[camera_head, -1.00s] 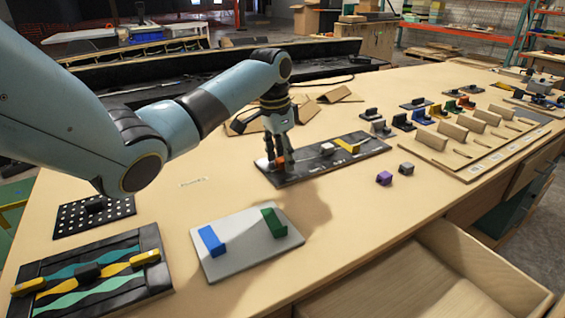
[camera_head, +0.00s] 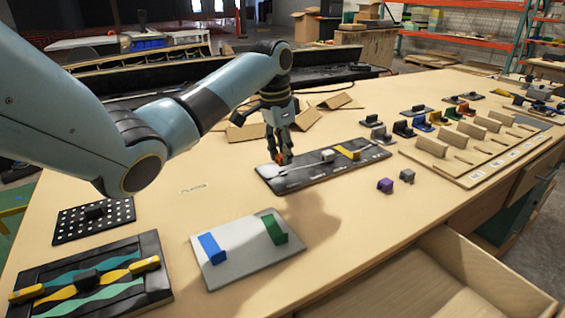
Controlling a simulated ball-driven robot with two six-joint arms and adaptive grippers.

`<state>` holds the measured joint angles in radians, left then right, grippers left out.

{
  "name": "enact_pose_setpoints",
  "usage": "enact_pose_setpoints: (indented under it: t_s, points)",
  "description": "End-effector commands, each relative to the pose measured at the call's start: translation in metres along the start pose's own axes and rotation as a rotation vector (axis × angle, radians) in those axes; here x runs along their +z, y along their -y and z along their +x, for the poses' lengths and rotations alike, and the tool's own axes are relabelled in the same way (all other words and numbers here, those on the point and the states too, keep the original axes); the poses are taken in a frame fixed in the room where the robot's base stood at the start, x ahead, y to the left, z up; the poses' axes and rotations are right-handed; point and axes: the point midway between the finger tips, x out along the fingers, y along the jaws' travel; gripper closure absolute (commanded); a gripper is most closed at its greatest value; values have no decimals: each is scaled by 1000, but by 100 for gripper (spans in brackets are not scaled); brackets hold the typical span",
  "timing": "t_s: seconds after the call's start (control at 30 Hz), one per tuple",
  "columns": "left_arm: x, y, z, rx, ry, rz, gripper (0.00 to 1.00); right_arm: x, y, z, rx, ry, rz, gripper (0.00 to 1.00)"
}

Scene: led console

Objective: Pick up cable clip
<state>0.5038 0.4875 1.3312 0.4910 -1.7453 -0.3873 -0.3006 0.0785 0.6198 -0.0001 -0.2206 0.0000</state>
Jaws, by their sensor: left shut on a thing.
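My left gripper (camera_head: 281,157) is shut on a small orange piece, which looks like the cable clip (camera_head: 281,159). Its fingers point down and partly hide the clip. The gripper is over the left end of a black board (camera_head: 318,181). The clip appears slightly above the board, though the gap is hard to judge. A light strip, perhaps a cable, runs along the board from below the clip. A white block (camera_head: 327,155) and a yellow piece (camera_head: 349,152) are on the same board. My right gripper is not in view.
A grey plate (camera_head: 246,262) bears a blue block (camera_head: 212,248) and a green block (camera_head: 274,230). A board with wavy strips (camera_head: 155,240) lies front left. Purple (camera_head: 385,185) and grey (camera_head: 407,175) blocks sit at the right. An open drawer (camera_head: 470,285) juts out in front.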

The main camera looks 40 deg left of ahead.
Motion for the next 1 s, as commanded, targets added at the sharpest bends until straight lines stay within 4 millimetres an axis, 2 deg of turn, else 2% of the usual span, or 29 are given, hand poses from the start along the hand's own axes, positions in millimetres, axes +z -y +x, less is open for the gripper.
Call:
enact_pose_setpoints:
  t_s: [0.07,0.3,0.5,0.77,1.0]
  points:
    - [-5,-1,-15,-3,-5,2,91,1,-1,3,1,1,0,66]
    - [-44,-41,-38,3,-5,2,91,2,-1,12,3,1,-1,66]
    - [-68,-65,-56,1,-3,1,91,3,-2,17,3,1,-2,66]
    - [-86,-82,-70,0,-2,0,91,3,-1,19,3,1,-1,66]
    - [-90,-85,-83,-1,0,-1,91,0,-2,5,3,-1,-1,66]
